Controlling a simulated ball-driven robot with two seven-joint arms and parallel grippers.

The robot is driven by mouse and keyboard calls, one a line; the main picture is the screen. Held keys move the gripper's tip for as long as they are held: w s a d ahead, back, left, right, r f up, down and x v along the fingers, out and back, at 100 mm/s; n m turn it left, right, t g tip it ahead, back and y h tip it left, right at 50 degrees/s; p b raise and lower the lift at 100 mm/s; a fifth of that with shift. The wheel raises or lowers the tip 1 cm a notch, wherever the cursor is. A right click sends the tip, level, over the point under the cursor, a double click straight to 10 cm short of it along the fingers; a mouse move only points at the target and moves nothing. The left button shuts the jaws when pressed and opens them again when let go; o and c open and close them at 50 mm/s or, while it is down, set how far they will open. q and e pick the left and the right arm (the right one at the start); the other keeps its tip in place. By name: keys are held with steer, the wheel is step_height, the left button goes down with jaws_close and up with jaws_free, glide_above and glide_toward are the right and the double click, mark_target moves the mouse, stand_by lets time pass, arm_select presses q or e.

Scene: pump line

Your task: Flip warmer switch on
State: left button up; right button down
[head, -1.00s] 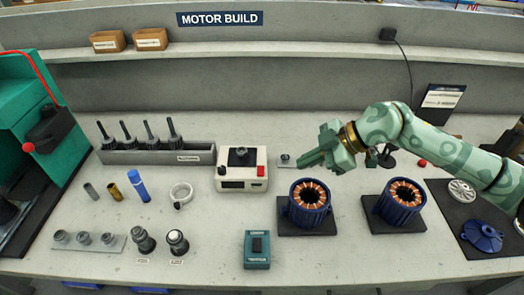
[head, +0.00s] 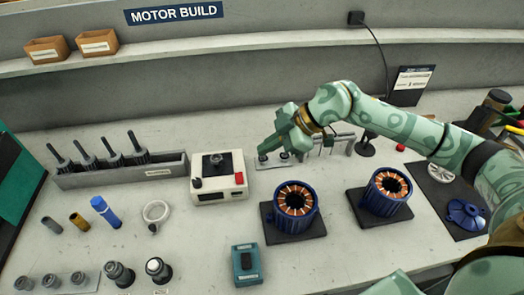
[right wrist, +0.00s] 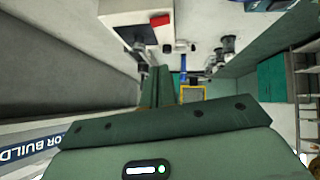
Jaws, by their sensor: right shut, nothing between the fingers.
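The warmer looks to be the white box (head: 218,190) with a dark top fitting, left of the middle of the bench in the head view. A red switch (head: 239,178) sits on its right front side. In the right wrist view the white box (right wrist: 108,28) and its red switch (right wrist: 160,20) show at the top. My right gripper (head: 264,151) is shut and empty, behind and to the right of the box, apart from the switch. Its shut green fingers (right wrist: 157,86) point along the bench in the wrist view. My left gripper is out of view.
Two blue copper-wound stators (head: 295,199) stand on dark mats to the right. A grey rack (head: 120,171) of dark shafts stands left of the box. A small teal box (head: 245,265) lies in front. A metal strip with small parts (head: 285,161) lies near the gripper.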

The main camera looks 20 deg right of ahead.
steer(key=b, duration=0.2)
glide_above(239, 178)
steer(key=s+d, duration=0.1)
steer(key=d, duration=0.1)
step_height(239, 178, down, 6)
steer(key=r, duration=0.1)
steer(key=shift+w+f+b, duration=0.25)
steer(key=shift+f+b, duration=0.15)
steer(key=shift+f, duration=0.75)
steer(key=shift+w+f+b, duration=0.2)
steer(key=shift+f+b, duration=0.2)
steer(key=shift+f, duration=0.75)
